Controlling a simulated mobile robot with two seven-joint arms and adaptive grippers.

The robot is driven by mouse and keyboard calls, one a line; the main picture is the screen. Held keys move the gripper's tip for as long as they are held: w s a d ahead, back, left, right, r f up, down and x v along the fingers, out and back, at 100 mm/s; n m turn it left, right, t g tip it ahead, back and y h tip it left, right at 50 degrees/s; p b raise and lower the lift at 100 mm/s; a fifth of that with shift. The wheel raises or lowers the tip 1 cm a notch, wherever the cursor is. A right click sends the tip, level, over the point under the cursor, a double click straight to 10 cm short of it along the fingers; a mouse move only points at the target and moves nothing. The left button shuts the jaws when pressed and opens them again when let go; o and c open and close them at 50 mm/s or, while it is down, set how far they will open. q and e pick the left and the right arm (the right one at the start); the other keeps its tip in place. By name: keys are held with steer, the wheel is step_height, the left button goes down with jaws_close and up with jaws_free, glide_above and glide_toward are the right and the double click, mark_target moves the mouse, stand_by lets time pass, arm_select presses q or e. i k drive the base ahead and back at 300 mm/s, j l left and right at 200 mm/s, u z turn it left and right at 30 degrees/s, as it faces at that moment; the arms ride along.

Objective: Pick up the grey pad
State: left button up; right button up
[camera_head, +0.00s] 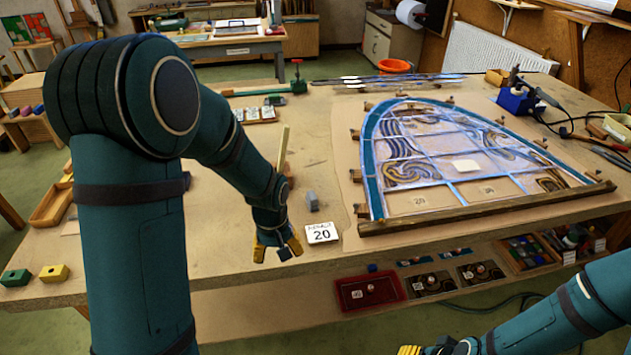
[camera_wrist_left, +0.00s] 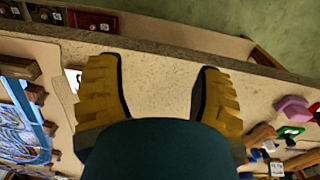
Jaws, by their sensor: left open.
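A small grey pad (camera_head: 312,201) stands on the wooden bench just behind the white card marked 20 (camera_head: 321,233). My left gripper (camera_head: 278,248) is open and empty near the bench's front edge, to the left of the card and nearer the front than the pad. In the left wrist view its yellow fingers (camera_wrist_left: 158,90) are spread apart over bare bench top. I cannot make out the pad there. My right gripper (camera_head: 425,350) shows only partly at the bottom edge of the head view.
The leaded panel (camera_head: 420,150) lies to the right behind a wooden bar (camera_head: 490,208). An upright wooden stick (camera_head: 283,148) stands behind my left gripper. A red tray (camera_head: 370,291) sits on the lower shelf. Green and yellow blocks (camera_head: 54,273) lie at the bench's left corner.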

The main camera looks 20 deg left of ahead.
mark_target(312, 200)
steer(key=i, duration=0.9)
